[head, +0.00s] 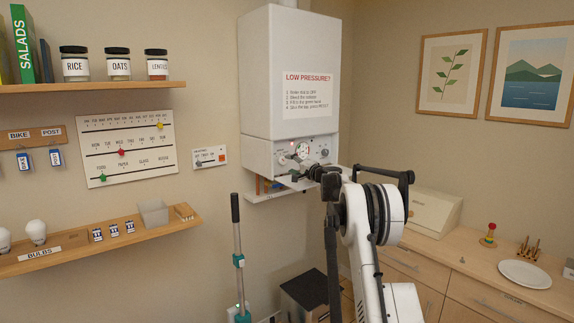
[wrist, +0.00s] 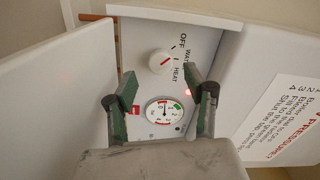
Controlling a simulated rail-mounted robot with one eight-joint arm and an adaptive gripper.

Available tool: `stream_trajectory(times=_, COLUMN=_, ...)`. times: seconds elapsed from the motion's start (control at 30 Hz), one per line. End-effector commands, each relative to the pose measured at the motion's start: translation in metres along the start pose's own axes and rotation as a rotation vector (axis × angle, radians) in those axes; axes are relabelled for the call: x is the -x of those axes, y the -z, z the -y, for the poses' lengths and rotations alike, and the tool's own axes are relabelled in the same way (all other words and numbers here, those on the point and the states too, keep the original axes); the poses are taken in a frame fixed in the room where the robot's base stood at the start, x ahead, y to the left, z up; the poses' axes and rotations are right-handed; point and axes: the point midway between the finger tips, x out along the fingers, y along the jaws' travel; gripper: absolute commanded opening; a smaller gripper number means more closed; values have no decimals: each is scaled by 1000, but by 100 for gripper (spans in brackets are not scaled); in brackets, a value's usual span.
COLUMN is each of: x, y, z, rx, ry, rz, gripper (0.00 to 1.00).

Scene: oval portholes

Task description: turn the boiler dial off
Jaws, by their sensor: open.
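The white boiler (head: 290,75) hangs on the wall, with a control panel along its lower front. The boiler dial (wrist: 162,62) is a round white knob with a red mark, beside the labels OFF, WATER and HEAT. The wrist view is turned sideways, and I cannot tell for sure which label the mark meets. My gripper (wrist: 163,84) is open and empty, its two dark fingers spread in front of the panel, apart from the dial. In the head view my gripper (head: 312,171) is at the panel's lower edge, seen small.
A pressure gauge (wrist: 164,112) sits beside the dial, between my fingers in the wrist view. A white flap (head: 274,192) juts out below the panel. A LOW PRESSURE notice (head: 308,93) is on the boiler front.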

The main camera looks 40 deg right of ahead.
Motion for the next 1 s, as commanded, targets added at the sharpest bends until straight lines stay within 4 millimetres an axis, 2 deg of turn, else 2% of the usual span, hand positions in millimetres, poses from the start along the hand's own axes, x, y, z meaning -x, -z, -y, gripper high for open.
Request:
stream_trajectory(times=0.2, x=35, y=0, z=0, rx=0, ry=0, rz=-1, gripper=48)
stream_trajectory(times=0.4, x=57, y=1, z=0, rx=0, ry=0, rz=0, gripper=48)
stream_trajectory(times=0.6, x=64, y=0, z=0, rx=0, ry=0, rz=0, gripper=48)
stream_trajectory(times=1.0, x=64, y=0, z=0, rx=0, ry=0, rz=0, gripper=48)
